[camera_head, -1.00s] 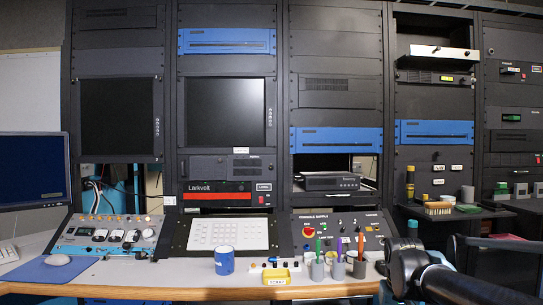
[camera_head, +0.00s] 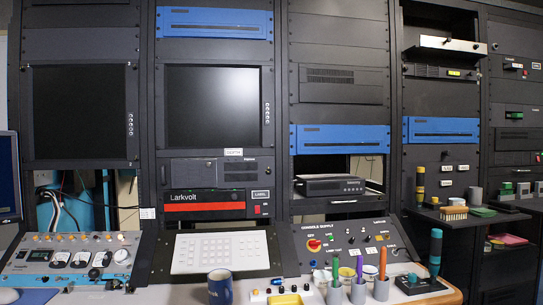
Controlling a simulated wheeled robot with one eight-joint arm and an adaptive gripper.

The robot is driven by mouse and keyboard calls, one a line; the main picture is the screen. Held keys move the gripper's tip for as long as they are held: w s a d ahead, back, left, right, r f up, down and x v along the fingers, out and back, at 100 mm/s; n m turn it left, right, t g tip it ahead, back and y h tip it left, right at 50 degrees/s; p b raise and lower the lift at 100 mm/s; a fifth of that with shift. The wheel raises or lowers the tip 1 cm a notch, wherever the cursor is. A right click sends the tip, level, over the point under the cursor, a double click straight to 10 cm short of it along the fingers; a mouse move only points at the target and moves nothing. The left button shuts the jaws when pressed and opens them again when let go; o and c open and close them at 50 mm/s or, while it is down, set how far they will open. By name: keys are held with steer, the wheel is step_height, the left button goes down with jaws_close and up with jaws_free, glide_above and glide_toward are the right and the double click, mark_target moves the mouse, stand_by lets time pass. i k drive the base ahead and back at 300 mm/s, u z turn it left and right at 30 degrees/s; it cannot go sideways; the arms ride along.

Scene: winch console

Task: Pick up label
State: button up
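Several small white labels show, and I cannot tell which one is meant. One label (camera_head: 233,153) sits on the rack just under the middle dark screen. A white tag (camera_head: 147,213) is on the rack post left of that unit. More small labels (camera_head: 447,168) are on the right rack panel. The print on most is too small to read. My gripper is not in view.
The console desk holds a blue mug (camera_head: 220,288), a yellow tray (camera_head: 285,300), grey cups (camera_head: 358,290) with coloured pens and a dark box (camera_head: 420,284) with a knob. A shelf (camera_head: 455,218) juts out at right. The space before the racks looks clear above the desk.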

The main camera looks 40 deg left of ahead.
mark_target(233, 152)
steer(key=z, duration=0.05)
steer(key=k, duration=1.75)
steer(key=u, duration=1.15)
steer(key=i, duration=1)
steer(key=z, duration=0.1)
